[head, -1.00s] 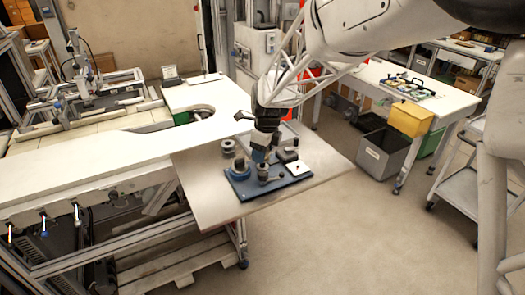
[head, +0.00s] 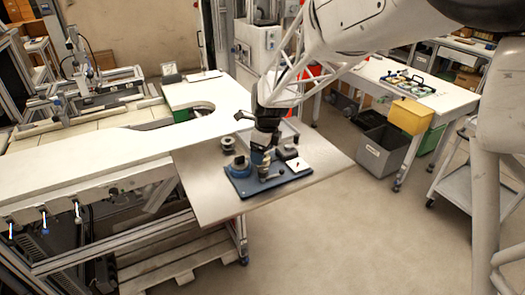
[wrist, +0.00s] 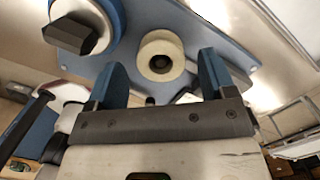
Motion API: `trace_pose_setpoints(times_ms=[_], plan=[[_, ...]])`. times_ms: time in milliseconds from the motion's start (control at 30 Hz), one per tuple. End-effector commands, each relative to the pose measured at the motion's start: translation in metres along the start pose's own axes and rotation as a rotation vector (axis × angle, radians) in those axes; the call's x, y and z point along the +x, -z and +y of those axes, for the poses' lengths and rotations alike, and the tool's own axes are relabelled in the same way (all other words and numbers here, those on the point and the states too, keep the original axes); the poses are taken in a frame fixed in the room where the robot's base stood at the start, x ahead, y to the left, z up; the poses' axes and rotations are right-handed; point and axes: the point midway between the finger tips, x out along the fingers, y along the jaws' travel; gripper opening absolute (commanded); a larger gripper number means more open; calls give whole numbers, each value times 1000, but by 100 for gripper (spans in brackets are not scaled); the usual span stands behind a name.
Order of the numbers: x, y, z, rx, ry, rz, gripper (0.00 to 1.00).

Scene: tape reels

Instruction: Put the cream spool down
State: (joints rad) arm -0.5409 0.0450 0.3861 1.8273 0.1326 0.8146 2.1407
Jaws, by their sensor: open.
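The cream spool (wrist: 153,48) shows in the wrist view as a pale ring with a dark centre, over the blue board (wrist: 215,38). It lies in the gap between the two blue fingers of my gripper (wrist: 163,62), with room visible on both sides. My gripper is open. In the head view my gripper (head: 259,160) is low over the blue board (head: 240,187), and its fingers largely hide the spool. I cannot tell how far the fingertips are above the board.
A larger blue and white reel with a dark knob (wrist: 75,35) stands left of the spool in the wrist view. In the head view, a grey spool (head: 228,144) stands behind the board, and a white square piece (head: 298,164) lies on its right. The table's right side is clear.

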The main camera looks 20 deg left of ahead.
Motion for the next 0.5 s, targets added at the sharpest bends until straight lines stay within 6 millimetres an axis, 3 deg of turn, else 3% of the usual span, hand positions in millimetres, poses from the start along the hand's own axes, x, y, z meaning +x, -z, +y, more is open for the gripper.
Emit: trace_pose_setpoints(times_ms=[267,500], plan=[[-9,-1,0,0,0,0,77],[-37,-1,0,0,1,-1,77]])
